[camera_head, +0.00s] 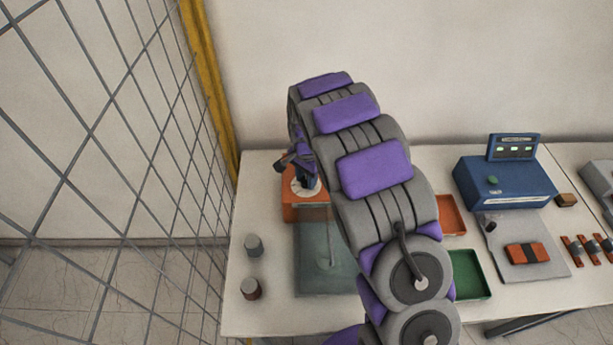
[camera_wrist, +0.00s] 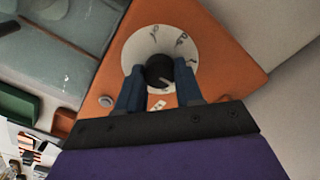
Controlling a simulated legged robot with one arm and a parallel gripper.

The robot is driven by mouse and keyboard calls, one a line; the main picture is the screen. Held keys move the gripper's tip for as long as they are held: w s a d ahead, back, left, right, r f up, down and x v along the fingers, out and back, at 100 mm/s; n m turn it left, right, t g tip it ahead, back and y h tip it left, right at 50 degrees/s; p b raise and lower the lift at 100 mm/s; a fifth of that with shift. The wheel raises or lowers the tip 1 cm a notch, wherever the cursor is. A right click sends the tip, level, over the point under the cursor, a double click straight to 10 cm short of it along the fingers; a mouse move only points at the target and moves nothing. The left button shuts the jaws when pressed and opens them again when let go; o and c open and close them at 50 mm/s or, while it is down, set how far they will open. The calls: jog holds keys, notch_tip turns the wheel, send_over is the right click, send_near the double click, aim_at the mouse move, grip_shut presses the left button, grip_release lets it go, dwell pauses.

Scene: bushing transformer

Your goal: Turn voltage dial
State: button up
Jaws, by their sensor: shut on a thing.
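The voltage dial is a dark round knob (camera_wrist: 159,70) on a white disc (camera_wrist: 141,48) with dark markings, set in the orange panel of a box (camera_wrist: 234,60). In the wrist view my gripper (camera_wrist: 159,82) has its two blue fingers on either side of the knob, shut on it. A small white label and a round grey button (camera_wrist: 105,101) sit on the panel near the fingers. In the head view the orange box (camera_head: 306,213) stands at the back left of the table, and my arm hides part of it.
A clear-walled box (camera_head: 325,262) stands in front of the orange box. Two small cylinders (camera_head: 252,245) stand at the left table edge. Orange and green trays (camera_head: 470,276) and a blue device (camera_head: 506,183) lie to the right. A wire mesh fence (camera_head: 120,150) is at the left.

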aim_at(304, 179)
jog(key=shift+w+a+r, duration=0.1)
dwell(0.4)
jog(key=o, duration=1)
jog(key=shift+a, duration=0.1)
jog(key=shift+o, duration=0.2)
notch_tip(304, 179, up, 17)
jog(key=shift+a, duration=0.1)
jog(key=s+d+r+n+b, duration=0.1)
jog(key=s+d+r+b, duration=0.1)
jog(key=s+d, duration=0.65)
jog(key=s+d+f+n+b, duration=0.1)
jog(key=s+f+n+b, duration=0.1)
jog(key=s, duration=0.9)
jog(key=s+d+f+n+g+b, duration=0.1)
jog(key=s+f+n, duration=0.1)
jog(key=s, duration=0.9)
jog(key=s+d+f+n+b, duration=0.1)
jog(key=s+f+n+b, duration=0.1)
jog(key=s, duration=0.8)
jog(key=shift+s+d+f+n+g+b, duration=0.3)
jog(key=shift+s+d+f+n+g, duration=0.15)
jog(key=shift+n, duration=0.35)
